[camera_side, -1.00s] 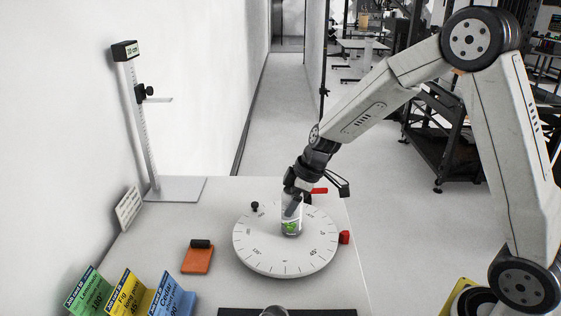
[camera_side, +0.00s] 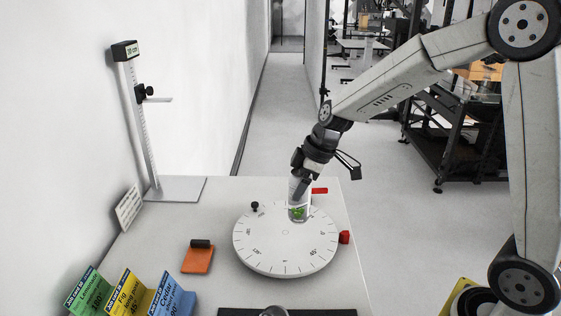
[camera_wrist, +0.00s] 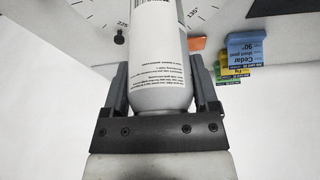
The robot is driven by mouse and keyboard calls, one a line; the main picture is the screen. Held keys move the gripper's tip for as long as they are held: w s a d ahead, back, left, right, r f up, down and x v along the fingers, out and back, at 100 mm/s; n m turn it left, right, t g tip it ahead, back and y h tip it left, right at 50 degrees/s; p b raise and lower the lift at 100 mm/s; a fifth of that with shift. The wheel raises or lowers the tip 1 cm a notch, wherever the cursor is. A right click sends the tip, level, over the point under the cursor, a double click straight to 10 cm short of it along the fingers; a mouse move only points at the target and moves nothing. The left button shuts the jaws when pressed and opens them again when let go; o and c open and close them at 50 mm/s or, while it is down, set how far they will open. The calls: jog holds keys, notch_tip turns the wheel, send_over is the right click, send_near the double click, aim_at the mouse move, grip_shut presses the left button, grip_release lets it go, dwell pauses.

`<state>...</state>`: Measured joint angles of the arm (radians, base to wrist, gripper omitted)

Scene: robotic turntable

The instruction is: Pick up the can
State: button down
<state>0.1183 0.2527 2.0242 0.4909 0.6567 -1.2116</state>
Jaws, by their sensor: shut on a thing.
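The can (camera_side: 298,212) is silver-white with a green mark, and it is over the back right part of the round white turntable (camera_side: 262,250). My gripper (camera_side: 299,190) comes down on it from above, tilted, and is shut on its upper part.
A height gauge (camera_side: 133,120) stands at the back left. Coloured cards (camera_side: 128,292) stand at the front left. A red knob (camera_side: 344,237) and a small black knob (camera_side: 255,206) sit at the disc's edge.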

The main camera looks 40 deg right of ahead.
jog(key=s+r, duration=0.7)
jog(key=s, duration=0.4)
jog(key=shift+s, duration=0.4)
jog(key=shift+r, duration=0.1)
jog(key=shift+w, duration=0.1)
jog(key=w+a+f+n, duration=0.1)
jog(key=w+f+n, duration=0.2)
jog(key=w+f, duration=0.9)
jog(key=shift+w+f+g+y, duration=0.2)
jog(key=shift+w+g+y, duration=0.2)
jog(key=shift+w, duration=1.05)
jog(key=shift+a+n, duration=0.1)
jog(key=shift+n, duration=0.2)
